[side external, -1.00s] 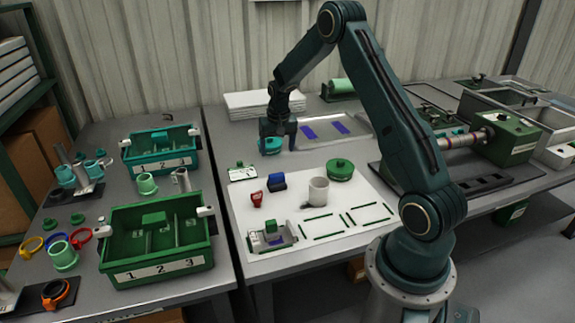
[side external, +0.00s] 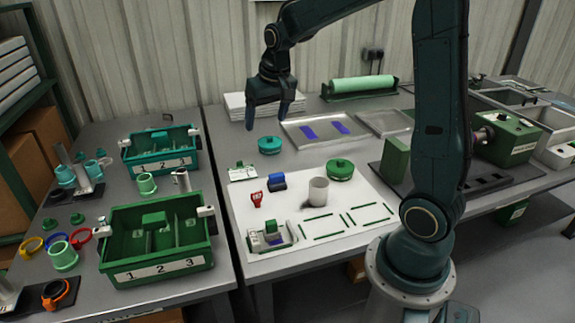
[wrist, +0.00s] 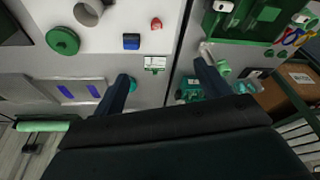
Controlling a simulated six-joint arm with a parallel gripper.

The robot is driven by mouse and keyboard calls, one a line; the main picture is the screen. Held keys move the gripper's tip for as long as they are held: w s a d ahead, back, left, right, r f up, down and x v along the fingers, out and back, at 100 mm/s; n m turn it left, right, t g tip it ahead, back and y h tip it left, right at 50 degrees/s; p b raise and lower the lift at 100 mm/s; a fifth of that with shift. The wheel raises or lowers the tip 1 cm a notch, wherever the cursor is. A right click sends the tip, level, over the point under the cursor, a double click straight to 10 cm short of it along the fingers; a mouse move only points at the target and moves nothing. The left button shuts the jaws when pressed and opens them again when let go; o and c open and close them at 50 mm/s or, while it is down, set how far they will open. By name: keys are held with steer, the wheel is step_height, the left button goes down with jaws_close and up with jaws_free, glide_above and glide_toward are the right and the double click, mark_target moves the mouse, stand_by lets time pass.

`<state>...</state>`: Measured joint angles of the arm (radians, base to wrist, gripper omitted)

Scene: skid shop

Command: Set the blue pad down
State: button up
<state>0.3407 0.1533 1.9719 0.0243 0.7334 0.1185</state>
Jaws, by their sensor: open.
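My gripper (side external: 268,116) is open and empty, raised above the back of the table. Its two fingers also show apart in the wrist view (wrist: 161,74). A round teal piece (side external: 269,145) lies on the table below it, apart from the fingers. A small blue block (side external: 277,181) stands on the white sheet (side external: 285,215); it also shows in the wrist view (wrist: 131,41). Two flat blue-violet pieces (side external: 309,132) lie in a shallow metal tray (side external: 291,138). I cannot tell which blue thing is the pad.
A red piece (side external: 256,199), a grey cup (side external: 318,190), a round green container (side external: 340,169) and a green-and-white block (side external: 242,172) stand on or beside the sheet. Teal (side external: 165,168) and green (side external: 160,269) divided bins stand left. A green roll (side external: 358,84) lies behind.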

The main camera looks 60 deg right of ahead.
steer(key=s+a+r+n+t, duration=0.1)
steer(key=s+a+r+n, duration=0.1)
steer(key=s+a, duration=0.5)
steer(key=s+a+r+n+t+y, duration=0.1)
steer(key=s+a+r+n, duration=0.2)
steer(key=s+a, duration=0.4)
steer(key=s, duration=0.7)
steer(key=shift+s+a+r+t, duration=0.3)
steer(key=shift+s+r, duration=0.1)
